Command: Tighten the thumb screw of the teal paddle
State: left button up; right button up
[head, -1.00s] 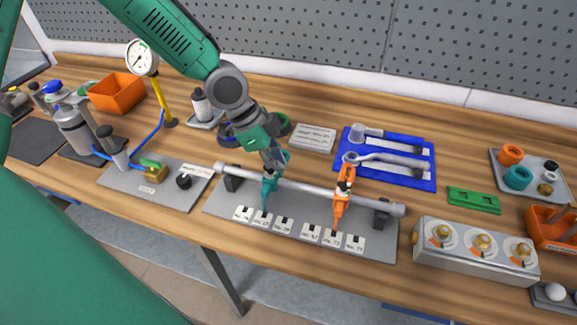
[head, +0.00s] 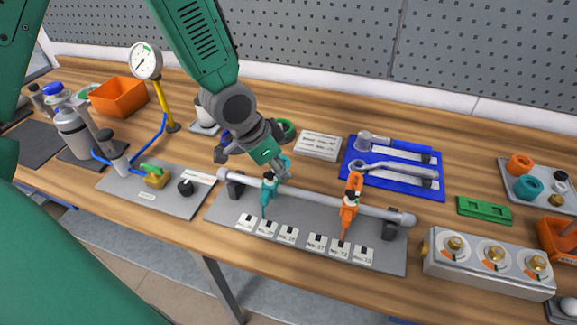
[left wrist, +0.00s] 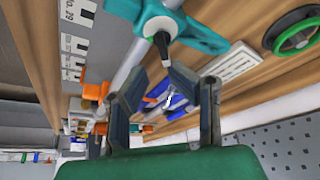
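The teal paddle (head: 267,196) hangs on the horizontal grey rod (head: 310,198), its lower tip above the left group of label cards (head: 267,229). Its black thumb screw (head: 269,176) faces out. In the left wrist view the teal paddle (left wrist: 196,35) is at the top, and its black-tipped thumb screw (left wrist: 162,42) points toward the gap between my fingers. My left gripper (left wrist: 160,75) is open and empty, fingertips just short of the screw. In the head view my left gripper (head: 279,171) is close beside the paddle's upper part. My right gripper is not in view.
An orange paddle (head: 349,210) hangs on the same rod to the right, above more cards. A blue tray (head: 440,184) with tools and a white block (head: 319,145) lie behind. A dial box (head: 490,258) stands right, a gauge (head: 146,61) left.

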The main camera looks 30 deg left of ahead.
aim_at(266, 173)
pick_arm(q)
jog(key=shift+s+a+f, duration=0.3)
jog(key=shift+s+a, duration=0.15)
jog(key=shift+a, duration=0.05)
jog(key=shift+s+a+r+p, duration=0.25)
jog(key=shift+a+r+p, duration=0.45)
jog(key=shift+r+p, duration=0.25)
jog(key=shift+s+a+r+p, duration=0.1)
jog(key=shift+r+p, duration=0.2)
jog(key=shift+r, duration=0.05)
jog(key=shift+s+r+p, duration=0.2)
jog(key=shift+r+p, duration=0.3)
jog(key=shift+r, duration=0.15)
jog(key=shift+d+r+p, duration=0.4)
jog(key=shift+r+p, duration=0.15)
jog(key=shift+r, duration=0.05)
jog(key=shift+s+r+p, duration=0.2)
jog(key=shift+r+p, duration=0.15)
jog(key=shift+r, duration=0.2)
jog(key=v, duration=1)
jog(key=shift+a+p, duration=0.2)
jog(key=shift+p, duration=0.15)
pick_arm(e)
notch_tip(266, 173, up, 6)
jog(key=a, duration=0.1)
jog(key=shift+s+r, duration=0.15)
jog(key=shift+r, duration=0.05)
